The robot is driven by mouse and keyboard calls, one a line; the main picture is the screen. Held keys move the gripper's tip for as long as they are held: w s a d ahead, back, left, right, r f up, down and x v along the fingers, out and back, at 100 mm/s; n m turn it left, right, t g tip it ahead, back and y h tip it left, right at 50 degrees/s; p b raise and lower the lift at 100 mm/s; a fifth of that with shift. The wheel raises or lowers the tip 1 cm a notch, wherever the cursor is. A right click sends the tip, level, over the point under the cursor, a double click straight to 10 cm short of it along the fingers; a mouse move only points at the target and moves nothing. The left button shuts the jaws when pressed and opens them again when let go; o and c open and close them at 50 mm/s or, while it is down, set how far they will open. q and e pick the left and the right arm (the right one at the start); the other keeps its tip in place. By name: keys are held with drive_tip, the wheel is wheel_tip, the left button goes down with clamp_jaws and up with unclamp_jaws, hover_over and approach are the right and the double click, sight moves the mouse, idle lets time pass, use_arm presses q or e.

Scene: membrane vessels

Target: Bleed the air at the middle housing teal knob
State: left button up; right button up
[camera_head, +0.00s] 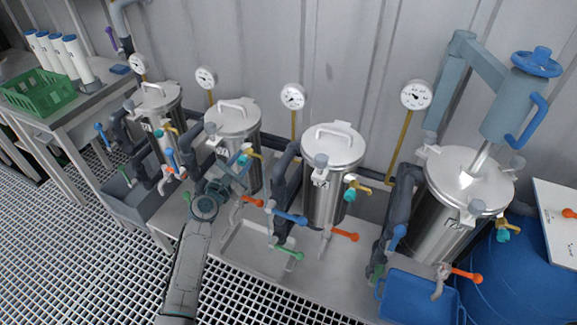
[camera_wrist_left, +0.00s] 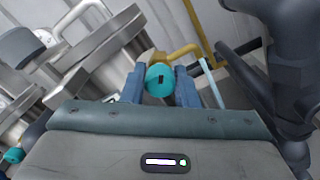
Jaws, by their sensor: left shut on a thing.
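Several steel housings stand in a row in the head view, each with a teal knob on a brass fitting. My left gripper (camera_head: 240,168) reaches the second housing from the left (camera_head: 233,122), at its front right side below the lid. The teal knob there (camera_head: 244,158) is partly covered by the gripper. In the left wrist view, this teal knob (camera_wrist_left: 160,80) sits between the two blue fingers, and the left gripper (camera_wrist_left: 160,88) is shut on it. The knob's face, with a dark mark, points at the camera. My right gripper is not in view.
Dark pipes and a red-orange valve handle (camera_head: 252,201) lie close to my left gripper, with a blue handle (camera_head: 290,217) to the right. Pressure gauges (camera_head: 206,77) stand behind. A blue bin (camera_head: 420,297) and a blue drum (camera_head: 505,275) stand at the right.

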use_arm(q)
drive_tip(key=m+b, duration=0.1)
drive_tip(key=m, duration=0.2)
drive_tip(key=shift+f, duration=0.2)
drive_tip(key=m+b, duration=0.2)
drive_tip(key=m, duration=0.1)
drive_tip(key=shift+f, duration=0.15)
drive_tip(key=shift+m+b, duration=0.5)
drive_tip(key=shift+m, duration=0.3)
drive_tip(key=m+b, duration=0.2)
drive_tip(key=shift+m, duration=0.3)
drive_tip(key=shift+r+m+b, duration=0.2)
drive_tip(key=shift+m+b, duration=0.1)
drive_tip(key=shift+m, duration=0.4)
drive_tip(key=shift+r, duration=0.1)
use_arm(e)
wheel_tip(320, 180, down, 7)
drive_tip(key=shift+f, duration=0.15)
use_arm(q)
drive_tip(key=o, duration=1)
drive_tip(key=shift+c, duration=0.2)
